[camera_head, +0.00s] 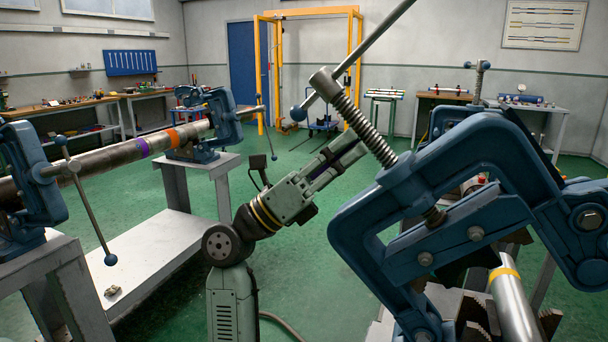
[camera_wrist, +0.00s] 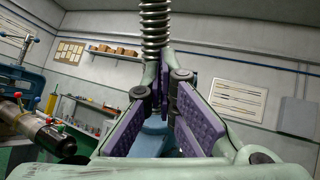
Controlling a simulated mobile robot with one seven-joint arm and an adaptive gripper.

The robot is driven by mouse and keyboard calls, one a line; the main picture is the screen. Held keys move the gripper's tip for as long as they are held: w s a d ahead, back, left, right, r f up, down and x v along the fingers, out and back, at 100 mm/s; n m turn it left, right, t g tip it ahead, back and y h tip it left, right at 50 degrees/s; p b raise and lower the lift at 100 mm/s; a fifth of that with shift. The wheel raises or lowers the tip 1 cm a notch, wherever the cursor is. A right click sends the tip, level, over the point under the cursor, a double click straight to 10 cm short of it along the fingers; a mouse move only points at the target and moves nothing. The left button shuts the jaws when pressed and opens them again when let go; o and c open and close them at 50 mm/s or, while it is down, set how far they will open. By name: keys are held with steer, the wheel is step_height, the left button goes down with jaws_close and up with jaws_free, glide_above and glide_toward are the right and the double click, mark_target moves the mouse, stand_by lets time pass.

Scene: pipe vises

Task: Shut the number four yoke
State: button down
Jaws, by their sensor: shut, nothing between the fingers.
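The large blue yoke (camera_head: 400,200) at the right of the head view leans over to the left, with its threaded screw (camera_head: 368,130) slanting up to a T-bar handle (camera_head: 352,60). No number shows on any yoke, so I cannot tell which is number four. A steel pipe with a yellow band (camera_head: 512,305) lies below it. My gripper (camera_head: 352,152) is shut and empty, just left of the screw in the picture. In the wrist view the purple-padded fingers (camera_wrist: 164,75) have a screw (camera_wrist: 156,28) rising beyond them; I cannot tell whether they touch it.
Another blue vise (camera_head: 470,118) stands behind at the right. On the left, two blue vises (camera_head: 28,165) (camera_head: 222,120) hold a long pipe (camera_head: 110,158) with purple and orange bands. A yellow frame (camera_head: 358,60) stands at the back. The green floor (camera_head: 340,270) between the benches is open.

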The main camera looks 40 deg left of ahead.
mark_target(536, 156)
steer(key=w+d+r+m+g, duration=0.1)
steer(key=d, duration=0.3)
steer(key=w+d+r+m+g, duration=0.1)
steer(key=d+g, duration=0.1)
steer(key=d, duration=0.3)
steer(key=w+d+r+m+g, duration=0.1)
steer(key=w+d+r+g, duration=0.1)
steer(key=d, duration=0.2)
steer(key=shift+w+d+m+y+p, duration=0.1)
steer(key=shift+d+m+y+p, duration=0.2)
steer(key=shift+m+y, duration=0.1)
steer(key=w+d+g, duration=0.1)
steer(key=d, duration=0.2)
steer(key=w+d+f+m+y, duration=0.1)
steer(key=d, duration=0.3)
steer(key=w+d+g+y, duration=0.1)
steer(key=d, duration=0.3)
steer(key=shift+w+d+f+m+g, duration=0.15)
steer(key=shift+w+f+m+g, duration=0.15)
steer(key=shift+w+m, duration=0.1)
steer(key=shift+d+f+y, duration=0.15)
steer(key=shift+d+y, duration=0.15)
steer(key=shift+d, duration=0.1)
steer(key=shift+d, duration=0.1)
steer(key=shift+f, duration=0.1)
